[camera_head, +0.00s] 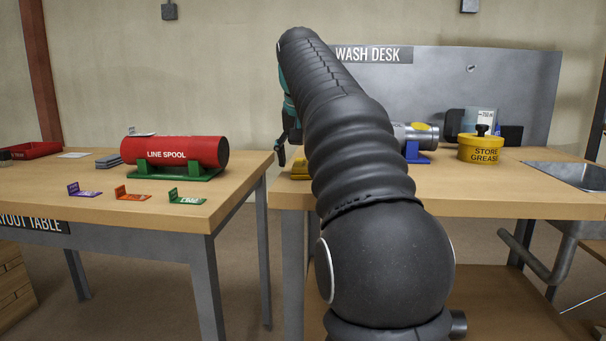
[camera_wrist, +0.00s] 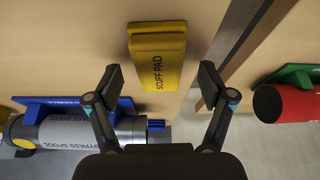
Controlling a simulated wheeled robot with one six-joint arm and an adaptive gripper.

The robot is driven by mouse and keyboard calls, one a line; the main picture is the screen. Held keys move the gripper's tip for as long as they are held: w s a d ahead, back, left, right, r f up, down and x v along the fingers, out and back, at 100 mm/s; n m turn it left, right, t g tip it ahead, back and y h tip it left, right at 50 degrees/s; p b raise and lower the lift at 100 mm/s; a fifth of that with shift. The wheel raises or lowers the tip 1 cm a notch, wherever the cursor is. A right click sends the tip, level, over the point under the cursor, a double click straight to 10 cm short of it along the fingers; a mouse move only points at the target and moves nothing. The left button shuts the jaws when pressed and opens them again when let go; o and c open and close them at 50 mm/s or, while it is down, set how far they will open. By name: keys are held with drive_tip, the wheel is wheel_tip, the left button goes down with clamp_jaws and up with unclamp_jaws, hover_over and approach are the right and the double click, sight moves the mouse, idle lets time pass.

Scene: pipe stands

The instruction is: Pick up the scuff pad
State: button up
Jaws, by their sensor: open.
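The yellow scuff pad (camera_wrist: 157,58), lettered SCUFF PAD, lies on the wash desk (camera_wrist: 80,30) near its edge. In the head view only a small yellow part of it (camera_head: 299,170) shows beside my arm. My gripper (camera_wrist: 162,75) is open and empty above the desk, its fingers to either side of the pad's lower end in the wrist view. I cannot tell the height between the fingertips and the pad. In the head view my gripper (camera_head: 289,140) is partly hidden by my arm.
The grey bypass spool (camera_wrist: 75,135) on its blue stand lies left of my gripper in the wrist view. The red line spool (camera_head: 175,151) sits on a green stand on the layout table (camera_head: 60,195), across a gap. A yellow grease tub (camera_head: 480,149) stands near the sink (camera_head: 570,175).

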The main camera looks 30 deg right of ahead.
sight(304, 162)
drive_tip(key=shift+w+f, duration=0.1)
drive_tip(key=shift+f, duration=0.3)
drive_tip(key=c, duration=1.2)
drive_tip(key=shift+r, duration=0.15)
drive_tip(key=shift+c, duration=0.2)
wheel_tip(304, 162, up, 5)
drive_tip(key=p, duration=0.3)
drive_tip(key=shift+d, duration=0.1)
drive_tip(key=s+d+r+p, duration=0.3)
drive_tip(key=d+r+p, duration=0.1)
drive_tip(key=d, duration=0.7)
drive_tip(key=shift+r, duration=0.9)
drive_tip(key=shift+d, duration=0.1)
